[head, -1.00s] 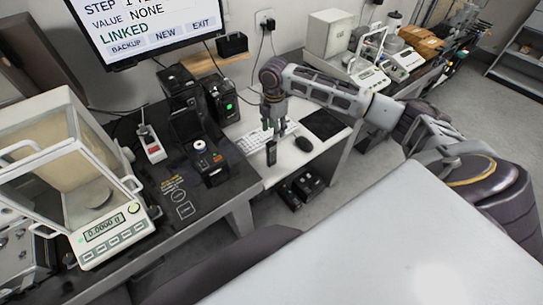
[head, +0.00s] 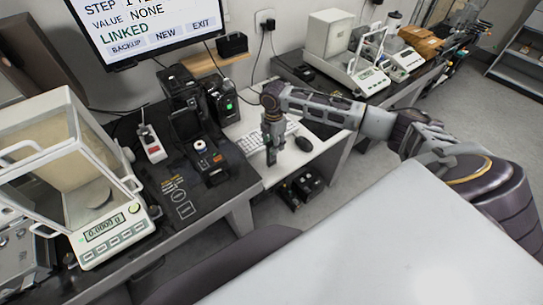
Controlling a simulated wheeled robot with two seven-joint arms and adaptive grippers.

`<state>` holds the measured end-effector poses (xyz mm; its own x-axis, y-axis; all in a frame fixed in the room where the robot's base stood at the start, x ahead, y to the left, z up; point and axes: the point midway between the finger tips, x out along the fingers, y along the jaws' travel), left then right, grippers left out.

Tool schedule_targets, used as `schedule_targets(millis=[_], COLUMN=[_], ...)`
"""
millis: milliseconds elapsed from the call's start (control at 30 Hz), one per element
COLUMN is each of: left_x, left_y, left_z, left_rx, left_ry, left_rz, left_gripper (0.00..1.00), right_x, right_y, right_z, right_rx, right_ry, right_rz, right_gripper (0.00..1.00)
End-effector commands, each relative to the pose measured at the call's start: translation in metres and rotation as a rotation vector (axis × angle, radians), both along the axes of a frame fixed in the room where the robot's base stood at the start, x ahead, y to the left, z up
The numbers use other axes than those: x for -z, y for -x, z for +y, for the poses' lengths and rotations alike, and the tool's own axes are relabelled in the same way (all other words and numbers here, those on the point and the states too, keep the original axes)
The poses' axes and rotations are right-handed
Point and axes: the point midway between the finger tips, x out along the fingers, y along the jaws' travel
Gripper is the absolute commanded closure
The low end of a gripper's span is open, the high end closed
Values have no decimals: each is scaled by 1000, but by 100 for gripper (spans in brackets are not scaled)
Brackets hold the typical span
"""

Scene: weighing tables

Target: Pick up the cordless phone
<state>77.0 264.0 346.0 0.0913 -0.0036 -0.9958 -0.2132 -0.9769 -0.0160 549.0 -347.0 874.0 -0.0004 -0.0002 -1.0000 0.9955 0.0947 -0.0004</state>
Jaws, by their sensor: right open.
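The cordless phone is mostly hidden by my right gripper (head: 271,152) in the head view. The dark shape low between the fingers, at the front edge of the white desk (head: 246,127), may be part of it. My right gripper points down over that spot with its jaws open. Whether the fingers touch the phone is too small to tell. My left gripper is not in view.
A white keyboard (head: 254,141) lies left of the gripper and a black mouse (head: 304,144) lies close on its right. A label printer (head: 211,163) and an analytical balance (head: 108,240) stand on the dark table to the left.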

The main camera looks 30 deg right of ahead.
Motion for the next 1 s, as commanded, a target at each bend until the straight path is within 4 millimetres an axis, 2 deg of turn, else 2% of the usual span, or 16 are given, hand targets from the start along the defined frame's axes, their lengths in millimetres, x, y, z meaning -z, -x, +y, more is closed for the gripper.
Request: schedule_targets(millis=[267,633,1000], left_x=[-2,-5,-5], left_y=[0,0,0], left_z=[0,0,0], left_rx=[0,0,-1], left_ry=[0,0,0], left_rz=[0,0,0], left_gripper=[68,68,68], right_x=[11,48,52], right_y=[-2,-6,-5], right_z=[3,6,5], right_rx=[0,-1,0], right_ry=[-1,0,0], right_rz=[0,0,0], right_gripper=[54,54,54])
